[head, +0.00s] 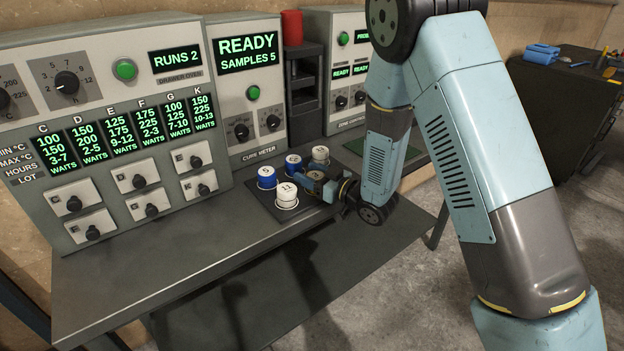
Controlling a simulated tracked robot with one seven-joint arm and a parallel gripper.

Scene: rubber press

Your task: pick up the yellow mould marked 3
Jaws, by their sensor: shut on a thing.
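My gripper (314,182) reaches in from the right, low over the dark mat (254,186) on the bench. It is shut on a mould (316,174) with a pale top. The fingers cover most of that mould, so I cannot read its mark or be sure of its colour. Around it stand a blue mould (267,178) at the left, another blue mould (293,164) behind, a white mould (320,155) at the back and a white mould (287,196) in front. No clearly yellow mould shows.
The cure meter (248,85) stands close behind the mat, with a drawer oven (110,120) left of it. A dark rack with a red cylinder (292,28) on top stands to its right. The front left bench top (150,260) is clear.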

